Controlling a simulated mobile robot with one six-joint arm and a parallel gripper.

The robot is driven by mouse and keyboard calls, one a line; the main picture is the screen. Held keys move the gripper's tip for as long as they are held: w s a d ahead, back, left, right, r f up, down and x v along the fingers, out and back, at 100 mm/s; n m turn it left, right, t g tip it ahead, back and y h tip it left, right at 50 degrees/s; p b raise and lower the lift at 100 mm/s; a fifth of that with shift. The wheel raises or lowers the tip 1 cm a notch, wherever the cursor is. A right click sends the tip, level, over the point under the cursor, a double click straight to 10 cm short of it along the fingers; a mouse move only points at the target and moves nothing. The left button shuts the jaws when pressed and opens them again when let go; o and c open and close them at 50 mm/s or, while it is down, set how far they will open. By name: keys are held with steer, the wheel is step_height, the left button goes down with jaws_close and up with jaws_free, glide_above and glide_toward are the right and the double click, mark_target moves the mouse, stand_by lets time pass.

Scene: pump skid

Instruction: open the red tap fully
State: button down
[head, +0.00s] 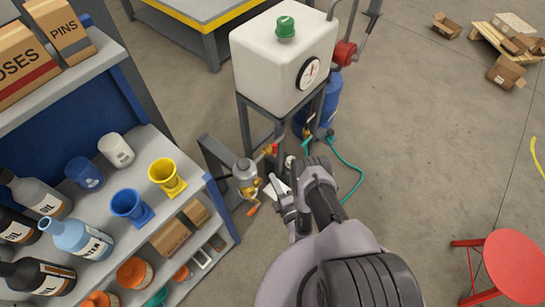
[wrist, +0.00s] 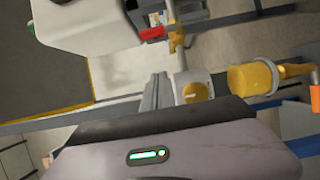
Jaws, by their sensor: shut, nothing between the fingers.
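The red tap handle (head: 270,149) sits on brass pipework below the white tank, just beyond my gripper in the head view. In the wrist view a red handle (wrist: 150,33) shows at the top, beside a yellow fitting (wrist: 176,38) and apart from my fingers. My gripper (head: 274,184) is low beside the pipework, partly hidden by my own arm. In the wrist view my gripper (wrist: 157,92) shows as narrow grey fingers, closed together with nothing held. I cannot tell from these views how far the tap is turned.
A white tank (head: 280,60) with a gauge stands above the pipework. A grey pump-like part (head: 245,172) and an orange handle (head: 252,210) are close to my gripper. A shelf (head: 195,185) with bottles is left; a teal hose (head: 350,172) lies right.

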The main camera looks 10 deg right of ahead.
steer(key=w+d+b, duration=0.2)
steer(key=w+b, duration=0.4)
steer(key=w, duration=0.4)
steer(key=shift+w, duration=0.2)
steer(key=shift+r, duration=0.1)
